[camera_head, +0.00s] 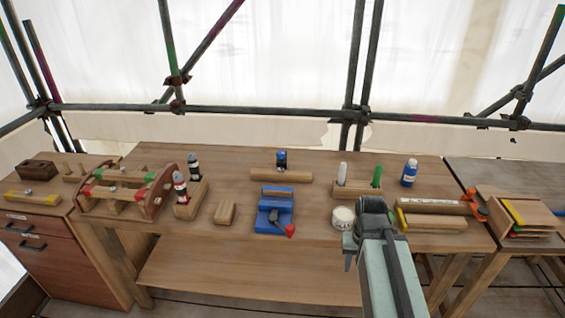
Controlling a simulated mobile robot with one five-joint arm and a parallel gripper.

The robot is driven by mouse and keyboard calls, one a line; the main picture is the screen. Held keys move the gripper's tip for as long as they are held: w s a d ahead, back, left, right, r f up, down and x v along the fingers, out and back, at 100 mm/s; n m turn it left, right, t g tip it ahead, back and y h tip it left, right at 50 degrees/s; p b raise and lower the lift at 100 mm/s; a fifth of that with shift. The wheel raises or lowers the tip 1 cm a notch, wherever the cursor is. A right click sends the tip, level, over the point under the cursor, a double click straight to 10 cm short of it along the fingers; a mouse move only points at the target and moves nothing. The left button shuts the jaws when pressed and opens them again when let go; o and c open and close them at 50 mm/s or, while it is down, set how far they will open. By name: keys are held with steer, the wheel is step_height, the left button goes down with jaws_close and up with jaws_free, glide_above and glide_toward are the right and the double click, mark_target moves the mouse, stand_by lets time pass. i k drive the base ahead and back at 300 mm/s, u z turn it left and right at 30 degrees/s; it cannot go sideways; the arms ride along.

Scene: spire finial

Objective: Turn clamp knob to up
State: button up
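A blue clamp (273,216) stands near the front edge of the middle workbench, with a wooden piece at its back. Its red knob (290,231) sits at the clamp's front right corner, on a short dark lever. The knob points toward the front right and looks low. My gripper (348,262) is to the right of the knob, in front of the bench edge, apart from the clamp. My arm hides part of the bench edge. The fingers are small and seen from behind, so their opening does not show.
A white round jar (343,218) stands just beyond my gripper. A wooden block (225,212) lies left of the clamp. A wooden block with a blue-capped item (281,172) is behind it. A wooden rack (127,190) stands farther left.

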mark_target(281, 154)
steer(key=u, duration=1.35)
steer(key=i, duration=0.7)
steer(key=u, duration=0.65)
